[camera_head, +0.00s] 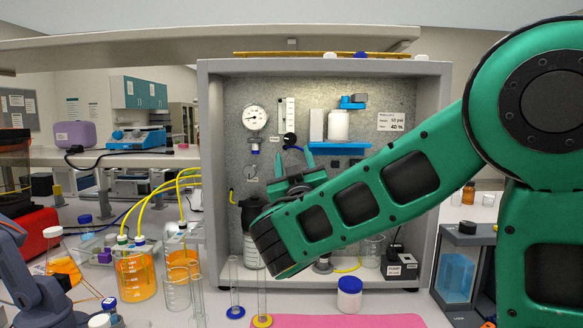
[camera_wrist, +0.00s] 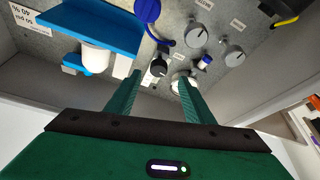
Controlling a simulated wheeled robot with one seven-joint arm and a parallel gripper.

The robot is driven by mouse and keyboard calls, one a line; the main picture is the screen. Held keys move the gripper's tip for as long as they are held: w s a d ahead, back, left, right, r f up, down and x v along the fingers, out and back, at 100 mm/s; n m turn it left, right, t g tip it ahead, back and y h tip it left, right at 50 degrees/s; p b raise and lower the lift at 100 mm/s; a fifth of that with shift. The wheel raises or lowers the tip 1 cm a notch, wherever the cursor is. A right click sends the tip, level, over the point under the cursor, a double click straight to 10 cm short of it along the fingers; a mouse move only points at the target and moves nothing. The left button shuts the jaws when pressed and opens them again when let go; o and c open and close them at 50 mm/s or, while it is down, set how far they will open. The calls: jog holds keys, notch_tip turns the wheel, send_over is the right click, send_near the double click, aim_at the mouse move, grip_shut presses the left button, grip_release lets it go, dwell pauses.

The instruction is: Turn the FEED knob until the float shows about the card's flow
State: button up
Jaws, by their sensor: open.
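My gripper (camera_head: 295,161) is open, its two fingers pointing up at the panel just below the flow tube (camera_head: 290,112). A black knob (camera_head: 290,139) sits under this tube. In the wrist view, which is upside down, the black knob (camera_wrist: 158,68) appears between the open fingertips (camera_wrist: 160,75), with no visible contact. Two grey knobs (camera_wrist: 200,32) (camera_wrist: 233,54) have labels too small to read surely, so I cannot tell which knob is FEED. The card (camera_head: 390,121) seems to show 50 psi and 40 %. The float's position is too small to read.
A round gauge (camera_head: 255,117) is left of the tube. A blue shelf (camera_head: 340,147) with a white canister (camera_head: 338,125) is to the right. My arm hides much of the lower panel. Cylinders (camera_head: 263,300) and a white jar with a blue lid (camera_head: 349,295) stand in front.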

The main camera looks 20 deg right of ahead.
jog(key=shift+v, duration=1.15)
dwell(1.1)
